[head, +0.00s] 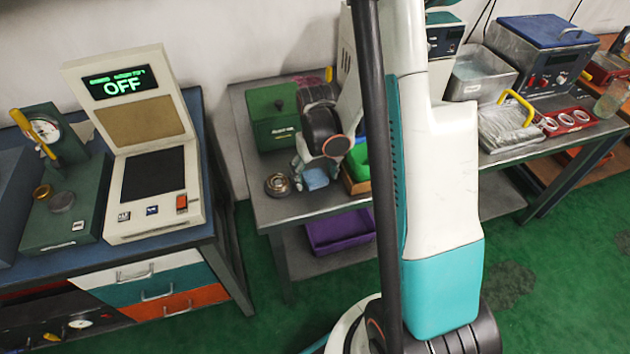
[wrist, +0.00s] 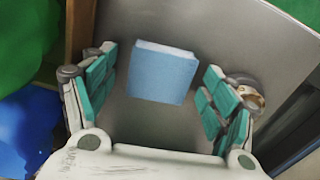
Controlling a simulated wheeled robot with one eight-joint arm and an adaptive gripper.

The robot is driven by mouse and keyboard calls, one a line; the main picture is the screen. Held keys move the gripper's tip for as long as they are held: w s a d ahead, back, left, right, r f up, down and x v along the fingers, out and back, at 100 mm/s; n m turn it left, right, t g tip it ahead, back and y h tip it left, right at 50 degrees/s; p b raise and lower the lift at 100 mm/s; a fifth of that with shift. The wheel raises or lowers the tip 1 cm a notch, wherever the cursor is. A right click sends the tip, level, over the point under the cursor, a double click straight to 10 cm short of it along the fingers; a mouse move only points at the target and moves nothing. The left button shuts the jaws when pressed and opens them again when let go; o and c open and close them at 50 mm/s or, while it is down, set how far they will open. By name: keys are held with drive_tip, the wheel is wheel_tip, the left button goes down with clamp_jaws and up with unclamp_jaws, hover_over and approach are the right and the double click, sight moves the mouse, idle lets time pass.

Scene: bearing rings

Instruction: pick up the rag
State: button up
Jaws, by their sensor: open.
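The rag is a light-blue folded block. In the head view the rag (head: 316,179) lies on the grey metal table, near its front edge. In the wrist view the rag (wrist: 161,75) shows between the fingers, toward their tips. My gripper (head: 313,167) is over the rag, pointing down at the table. In the wrist view my gripper (wrist: 155,85) is open, with teal pads on both sides. Gaps show between the rag and the pads on each side. Nothing is held.
A metal bearing ring (head: 278,185) sits just left of the rag; it also shows behind the right finger (wrist: 250,97). A wooden-sided bin (head: 356,180) stands close on the right. A green box (head: 273,118) stands behind. The table's front edge is near.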

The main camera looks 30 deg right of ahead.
sight(315, 176)
drive_tip(key=shift+r, duration=0.1)
drive_tip(key=c, duration=1)
wheel_tip(315, 176, up, 20)
drive_tip(key=p, duration=0.7)
